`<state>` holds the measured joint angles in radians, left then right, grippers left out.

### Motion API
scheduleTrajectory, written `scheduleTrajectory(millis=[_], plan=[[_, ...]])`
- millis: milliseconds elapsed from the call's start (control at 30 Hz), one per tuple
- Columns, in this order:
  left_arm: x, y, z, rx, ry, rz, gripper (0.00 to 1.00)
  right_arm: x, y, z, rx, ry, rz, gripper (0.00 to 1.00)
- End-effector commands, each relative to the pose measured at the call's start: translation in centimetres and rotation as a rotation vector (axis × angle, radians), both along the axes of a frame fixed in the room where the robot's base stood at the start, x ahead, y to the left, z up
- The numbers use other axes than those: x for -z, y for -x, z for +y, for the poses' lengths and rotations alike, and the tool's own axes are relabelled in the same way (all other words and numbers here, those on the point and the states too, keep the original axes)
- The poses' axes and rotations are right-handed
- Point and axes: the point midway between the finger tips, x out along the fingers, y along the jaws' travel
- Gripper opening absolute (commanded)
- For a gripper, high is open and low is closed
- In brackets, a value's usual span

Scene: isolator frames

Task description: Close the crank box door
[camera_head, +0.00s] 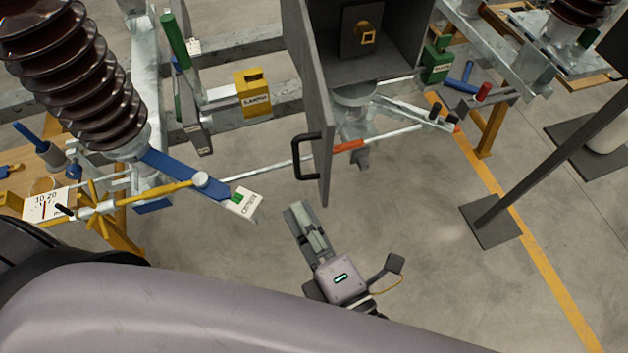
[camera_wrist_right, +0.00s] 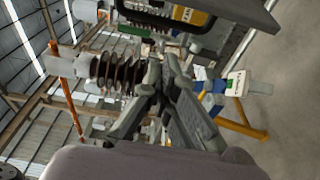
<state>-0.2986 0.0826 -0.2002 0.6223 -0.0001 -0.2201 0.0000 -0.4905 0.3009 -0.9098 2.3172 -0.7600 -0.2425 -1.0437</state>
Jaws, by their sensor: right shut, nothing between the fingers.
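The grey crank box (camera_head: 400,55) is at the top middle of the head view, with a brass square socket (camera_head: 367,34) inside. Its door (camera_head: 310,85) stands open, seen nearly edge-on, with a black handle (camera_head: 297,158) on its left face. My right gripper (camera_head: 298,212) is below the door's lower end and the handle, apart from both. It is shut and empty. In the right wrist view the shut fingers (camera_wrist_right: 166,62) point up the picture, with the black handle (camera_wrist_right: 150,20) and a strip of the door (camera_wrist_right: 245,12) beyond them. My left gripper is not in view.
A brown ribbed insulator (camera_head: 75,75) and a blue lever (camera_head: 180,172) stand left of the door. A rod with an orange section (camera_head: 348,146) runs behind the door. A dark post on a square base (camera_head: 490,222) stands right. The floor around my right gripper is clear.

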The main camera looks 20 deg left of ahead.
Motion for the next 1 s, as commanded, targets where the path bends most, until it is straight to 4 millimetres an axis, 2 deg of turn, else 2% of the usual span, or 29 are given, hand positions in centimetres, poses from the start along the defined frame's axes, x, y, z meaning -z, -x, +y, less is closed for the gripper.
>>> scheduleTrajectory(millis=[33,233,333,500,1000], plan=[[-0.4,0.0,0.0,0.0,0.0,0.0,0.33,-0.3,-1.0,0.8,0.002,-0.001,-0.006,0.0],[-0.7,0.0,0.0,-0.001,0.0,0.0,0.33,-0.2,-3.9,3.6,0.001,-0.002,-0.004,0.0],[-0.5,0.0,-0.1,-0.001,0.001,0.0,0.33,0.1,-4.4,1.8,0.0,0.004,-0.001,0.0],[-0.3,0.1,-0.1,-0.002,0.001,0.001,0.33,0.1,-5.0,0.2,0.0,0.001,0.001,0.0],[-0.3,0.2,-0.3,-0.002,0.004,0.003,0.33,0.0,-5.3,-0.3,-0.002,0.0,0.001,0.0]])
